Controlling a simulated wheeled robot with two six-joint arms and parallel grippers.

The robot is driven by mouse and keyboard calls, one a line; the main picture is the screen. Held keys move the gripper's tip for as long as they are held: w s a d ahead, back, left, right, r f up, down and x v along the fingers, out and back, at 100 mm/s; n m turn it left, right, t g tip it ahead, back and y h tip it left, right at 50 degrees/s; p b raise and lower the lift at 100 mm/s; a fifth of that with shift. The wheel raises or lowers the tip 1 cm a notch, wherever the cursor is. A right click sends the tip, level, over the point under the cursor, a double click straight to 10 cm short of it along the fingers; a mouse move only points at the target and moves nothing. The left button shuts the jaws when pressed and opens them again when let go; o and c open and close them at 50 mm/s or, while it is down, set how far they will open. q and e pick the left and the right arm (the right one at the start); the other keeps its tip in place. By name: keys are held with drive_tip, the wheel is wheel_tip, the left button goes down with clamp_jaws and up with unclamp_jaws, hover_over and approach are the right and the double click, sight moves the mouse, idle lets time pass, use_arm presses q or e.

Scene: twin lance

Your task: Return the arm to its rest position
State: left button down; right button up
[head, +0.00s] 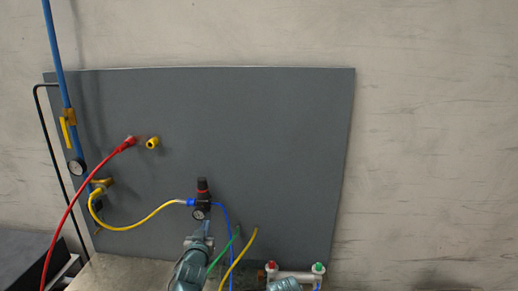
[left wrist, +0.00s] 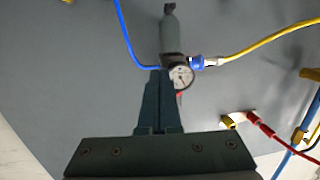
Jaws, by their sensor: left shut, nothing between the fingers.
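My left gripper (head: 206,228) is in the lower middle of the head view, just below the black regulator (head: 203,193) with its red ring and round gauge. In the left wrist view my left gripper (left wrist: 159,74) is shut with its fingers together and empty. Its tips point at the regulator (left wrist: 171,38) and overlap the edge of the gauge (left wrist: 181,76) there. I cannot tell whether they touch. A rounded grey-green part, likely my right arm, shows at the bottom edge of the head view; no right fingers show.
A grey panel (head: 280,140) stands against the wall. A blue pipe (head: 55,50) with a yellow valve runs down its left side. Red (head: 83,188), yellow (head: 145,222) and blue hoses cross the space. A white fitting (head: 297,275) with red and green caps stands lower right.

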use_arm(q)
drive_tip(key=s+d+f+m+g+b, duration=0.1)
drive_tip(key=s+d+f+g, duration=0.3)
drive_tip(key=f, duration=0.4)
drive_tip(key=s+d+f+g+b, duration=0.1)
drive_tip(key=s+d+f+g, duration=0.3)
drive_tip(key=f, duration=0.4)
drive_tip(key=s+d+f+m+g, duration=0.1)
drive_tip(key=s+d+f+g, duration=0.1)
drive_tip(key=s, duration=0.3)
drive_tip(key=s+d+f+m+g+b, duration=0.1)
drive_tip(key=s+f+g, duration=0.1)
drive_tip(key=s, duration=0.4)
drive_tip(key=s+d+f+m+g, duration=0.1)
drive_tip(key=s+d+f+g, duration=0.1)
drive_tip(key=s, duration=0.4)
drive_tip(key=shift+d+f+g, duration=0.15)
drive_tip(key=shift+f+g, duration=0.1)
drive_tip(key=shift+g, duration=0.4)
drive_tip(key=shift+d+f+g, duration=0.15)
drive_tip(key=shift+f+g, duration=0.05)
drive_tip(key=shift+g, duration=0.45)
use_arm(e)
wheel_tip(320, 180, down, 4)
drive_tip(key=shift+r, duration=0.2)
use_arm(q)
drive_tip(key=shift+s+m, duration=0.3)
drive_tip(key=shift+s, duration=0.15)
